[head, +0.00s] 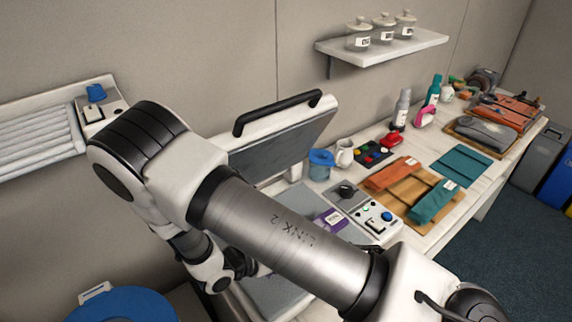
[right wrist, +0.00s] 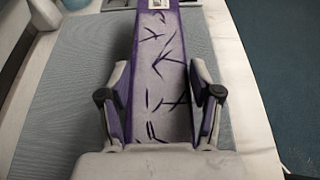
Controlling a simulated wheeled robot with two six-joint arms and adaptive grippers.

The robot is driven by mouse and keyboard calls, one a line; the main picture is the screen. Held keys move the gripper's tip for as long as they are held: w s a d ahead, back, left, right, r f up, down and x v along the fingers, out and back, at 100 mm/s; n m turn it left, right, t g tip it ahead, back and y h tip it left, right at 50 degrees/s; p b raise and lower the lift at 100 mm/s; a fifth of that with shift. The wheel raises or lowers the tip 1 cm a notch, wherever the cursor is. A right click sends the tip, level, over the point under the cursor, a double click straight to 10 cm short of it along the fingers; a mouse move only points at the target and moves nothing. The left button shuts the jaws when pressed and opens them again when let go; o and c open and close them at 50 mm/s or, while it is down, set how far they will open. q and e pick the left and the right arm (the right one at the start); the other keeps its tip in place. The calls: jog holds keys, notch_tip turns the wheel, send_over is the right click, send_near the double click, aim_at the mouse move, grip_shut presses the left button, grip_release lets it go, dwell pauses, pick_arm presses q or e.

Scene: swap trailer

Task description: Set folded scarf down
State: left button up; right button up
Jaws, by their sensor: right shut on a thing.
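The folded scarf (right wrist: 162,70) has a pale grey top with dark marks, purple sides and a white label at its far end. In the right wrist view my right gripper (right wrist: 162,98) has a finger on each side and is shut on it. The scarf lies lengthwise over a grey ribbed surface (right wrist: 75,75); I cannot tell whether it touches it. In the head view a purple labelled end (head: 329,220) shows past my arm, which hides the rest and the right fingertips. My left gripper is not in view.
A press with a raised lid (head: 285,140) stands behind my arm. A control box (head: 375,222), blue cup (head: 320,165) and wooden board (head: 408,190) with orange and teal folded cloths are close by.

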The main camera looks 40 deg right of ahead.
jog(key=f, duration=0.1)
jog(key=w+f+b, duration=0.1)
jog(key=f+b, duration=0.1)
jog(key=shift+w+a+f, duration=0.15)
jog(key=shift+a, duration=0.25)
jog(key=shift+f, duration=0.35)
jog(key=shift+d+r, duration=0.1)
jog(key=shift+d, duration=0.05)
jog(key=shift+f+b, duration=0.2)
jog(key=shift+b, duration=0.1)
jog(key=o, duration=1.2)
jog(key=shift+c, duration=0.2)
jog(key=shift+r, duration=0.1)
